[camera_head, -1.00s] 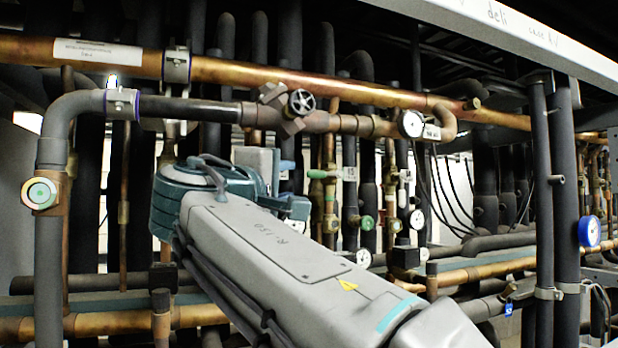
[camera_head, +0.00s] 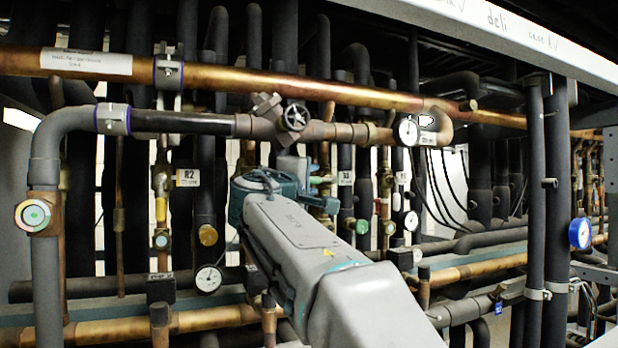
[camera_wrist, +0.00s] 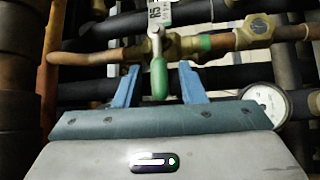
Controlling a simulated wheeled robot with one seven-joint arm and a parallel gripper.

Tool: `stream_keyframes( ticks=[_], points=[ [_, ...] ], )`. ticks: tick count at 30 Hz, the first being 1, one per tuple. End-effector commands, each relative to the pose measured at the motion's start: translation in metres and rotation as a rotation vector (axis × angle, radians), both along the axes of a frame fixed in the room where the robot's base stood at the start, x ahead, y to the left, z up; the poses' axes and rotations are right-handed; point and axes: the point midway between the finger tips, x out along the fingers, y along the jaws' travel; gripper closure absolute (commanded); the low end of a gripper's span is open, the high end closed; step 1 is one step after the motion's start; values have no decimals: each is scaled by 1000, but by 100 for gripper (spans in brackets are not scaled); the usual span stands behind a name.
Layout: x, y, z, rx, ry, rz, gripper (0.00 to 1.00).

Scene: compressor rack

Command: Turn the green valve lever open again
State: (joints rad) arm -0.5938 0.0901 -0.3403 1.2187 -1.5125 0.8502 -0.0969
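The green valve lever (camera_wrist: 159,78) sticks out from a brass valve body (camera_wrist: 157,43), at right angles to its copper pipe. In the wrist view it lies between the two blue fingers of my gripper (camera_wrist: 159,70), with a gap on each side. My gripper is open and holds nothing. In the head view the lever (camera_head: 321,179) shows as a small green horizontal piece just right of my gripper, partly hidden by it. A blue finger (camera_head: 322,203) shows just below the lever.
A round gauge (camera_wrist: 265,103) is close to the right of my gripper in the wrist view. A hexagonal brass fitting (camera_wrist: 258,27) sits on the same pipe. In the head view, a black handwheel (camera_head: 296,117) and a thick copper pipe (camera_head: 250,80) run above. Dense pipes stand all around.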

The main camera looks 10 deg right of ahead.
Motion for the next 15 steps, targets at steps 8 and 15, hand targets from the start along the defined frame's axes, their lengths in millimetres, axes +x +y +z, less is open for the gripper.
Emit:
stream_keyframes(
  ticks=[8, 15],
  points=[
    [0, 0, 0, 0, 0, 0, 91],
    [0, 0, -1, -1, 0, 0, 100]
  ],
)
